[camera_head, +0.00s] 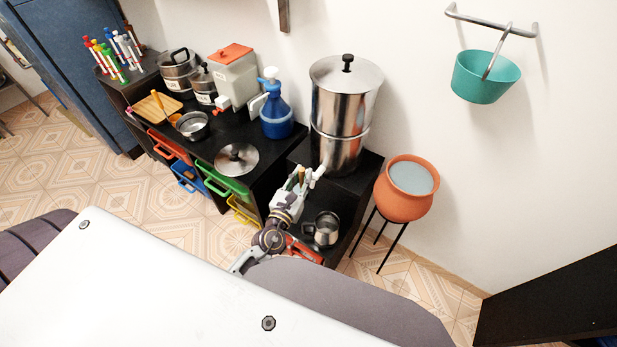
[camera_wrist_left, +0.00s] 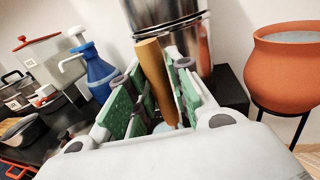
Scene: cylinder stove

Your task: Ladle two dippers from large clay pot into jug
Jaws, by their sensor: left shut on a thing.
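The large clay pot (camera_head: 408,190) stands on a black three-legged stand at the right, open at the top and filled with pale bluish liquid. It also shows at the right of the left wrist view (camera_wrist_left: 285,70). The metal jug (camera_head: 325,229) stands on a low black shelf, just right of my left gripper (camera_head: 302,181). In the left wrist view that gripper is shut on a wooden handle (camera_wrist_left: 154,78), which stands up between its green pads. What the handle belongs to is mostly hidden by the gripper. My right gripper is not in view.
A tall steel cylinder (camera_head: 343,105) stands just behind my left gripper. A blue pump bottle (camera_head: 275,118), a lid (camera_head: 237,159), and a metal pan (camera_head: 192,125) stand on the black counter. A teal bucket (camera_head: 482,77) hangs on the wall rail.

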